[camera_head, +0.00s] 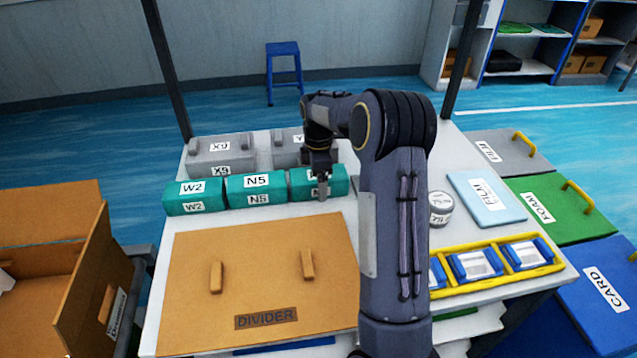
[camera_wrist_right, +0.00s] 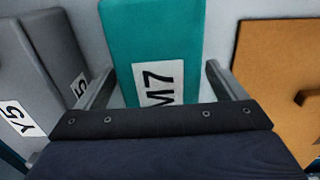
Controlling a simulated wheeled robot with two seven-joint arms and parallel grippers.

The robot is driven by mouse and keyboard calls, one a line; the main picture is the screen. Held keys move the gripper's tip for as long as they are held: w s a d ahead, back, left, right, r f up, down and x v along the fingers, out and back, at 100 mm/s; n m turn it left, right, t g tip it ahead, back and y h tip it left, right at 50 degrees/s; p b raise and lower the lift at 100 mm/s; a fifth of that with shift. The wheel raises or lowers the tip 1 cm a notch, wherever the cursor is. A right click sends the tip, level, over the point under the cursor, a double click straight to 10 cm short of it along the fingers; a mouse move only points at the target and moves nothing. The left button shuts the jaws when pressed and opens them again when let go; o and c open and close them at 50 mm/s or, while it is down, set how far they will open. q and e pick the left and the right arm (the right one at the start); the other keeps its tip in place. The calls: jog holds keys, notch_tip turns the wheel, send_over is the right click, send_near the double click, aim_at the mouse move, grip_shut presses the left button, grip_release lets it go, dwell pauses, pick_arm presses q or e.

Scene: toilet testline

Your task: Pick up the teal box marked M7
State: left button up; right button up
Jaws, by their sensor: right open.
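The teal box marked M7 (camera_wrist_right: 155,40) shows its M7 label in the right wrist view. In the head view it is the rightmost teal box (camera_head: 339,182) in the row, with its label mostly hidden by my right gripper (camera_head: 322,188). My right gripper is open, with one finger on either side of the box in the wrist view (camera_wrist_right: 158,78). I cannot tell whether the fingers touch it. My left gripper is not in view.
Teal boxes N5 (camera_head: 256,188) and W2 (camera_head: 194,197) stand to its left. Grey boxes (camera_head: 221,152) are behind. A brown divider board (camera_head: 258,265) lies in front. A round tin (camera_head: 440,204) and a yellow rack (camera_head: 497,262) are to the right.

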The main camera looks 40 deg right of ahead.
jog(key=shift+f, duration=0.4)
jog(key=shift+r, duration=0.1)
jog(key=c, duration=1.3)
